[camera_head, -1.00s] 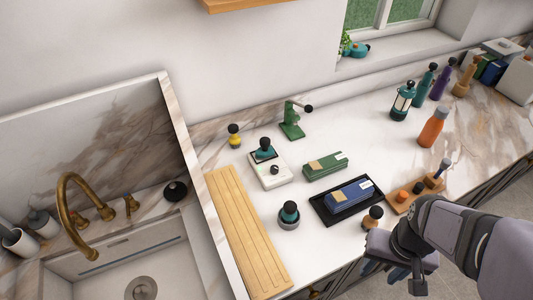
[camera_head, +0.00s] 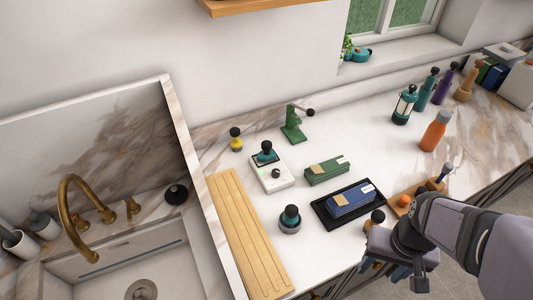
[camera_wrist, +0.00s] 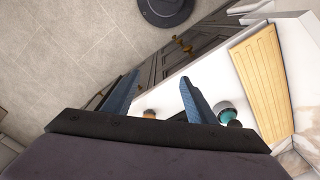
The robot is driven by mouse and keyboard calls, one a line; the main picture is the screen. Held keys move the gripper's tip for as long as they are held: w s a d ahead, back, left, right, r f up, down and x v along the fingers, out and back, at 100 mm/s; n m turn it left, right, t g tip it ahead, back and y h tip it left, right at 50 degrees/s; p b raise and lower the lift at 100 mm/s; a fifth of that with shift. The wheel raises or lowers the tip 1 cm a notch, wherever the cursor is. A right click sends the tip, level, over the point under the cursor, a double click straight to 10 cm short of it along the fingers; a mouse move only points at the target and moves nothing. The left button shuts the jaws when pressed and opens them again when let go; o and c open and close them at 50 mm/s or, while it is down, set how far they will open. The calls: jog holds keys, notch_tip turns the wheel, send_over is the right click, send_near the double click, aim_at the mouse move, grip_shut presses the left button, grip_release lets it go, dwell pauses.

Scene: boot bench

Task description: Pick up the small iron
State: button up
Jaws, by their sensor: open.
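A small teal piece with a round black knob and a dark base, which looks like the small iron (camera_head: 266,152), rests on a white block with a dial (camera_head: 272,180) in the head view. A similar teal, black-knobbed piece (camera_head: 290,214) sits in a grey round cup nearer the front; it also shows in the wrist view (camera_wrist: 227,112). My gripper (camera_head: 384,268) is open and empty at the counter's front edge, to the right of and nearer the camera than both pieces. Its blue fingers stand apart in the wrist view (camera_wrist: 158,82).
A green box (camera_head: 327,171), a green press-like stand (camera_head: 292,128) and a yellow knobbed piece (camera_head: 236,139) stand behind. A wooden board (camera_head: 247,235) lies left; bottles stand right.

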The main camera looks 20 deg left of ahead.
jog(key=w+a+n+t+b, duration=0.1)
jog(key=w+a+b, duration=0.15)
jog(key=w, duration=0.45)
jog(key=w+a+n+b, duration=0.1)
jog(key=w+a, duration=0.3)
jog(key=w, duration=0.2)
jog(key=n+t+y+b, duration=0.3)
jog(key=n+y+b, duration=0.2)
jog(key=n+b, duration=0.25)
send_over(267, 143)
jog(key=s+d, duration=0.2)
jog(key=s, duration=0.1)
jog(key=f, duration=0.2)
jog(key=shift+m, duration=0.35)
jog(key=shift+w+d+p+x, duration=0.15)
jog(key=shift+p+x, duration=0.55)
jog(key=shift+x, duration=0.5)
jog(key=shift+w+d+p+x, duration=0.1)
jog(key=shift+p+x, duration=0.55)
jog(key=shift+x, duration=0.5)
jog(key=shift+w+d+p+x, duration=0.15)
jog(key=shift+p+x, duration=0.55)
jog(key=shift+x, duration=0.5)
jog(key=shift+s, duration=0.1)
grip_shut()
jog(key=shift+r, duration=0.15)
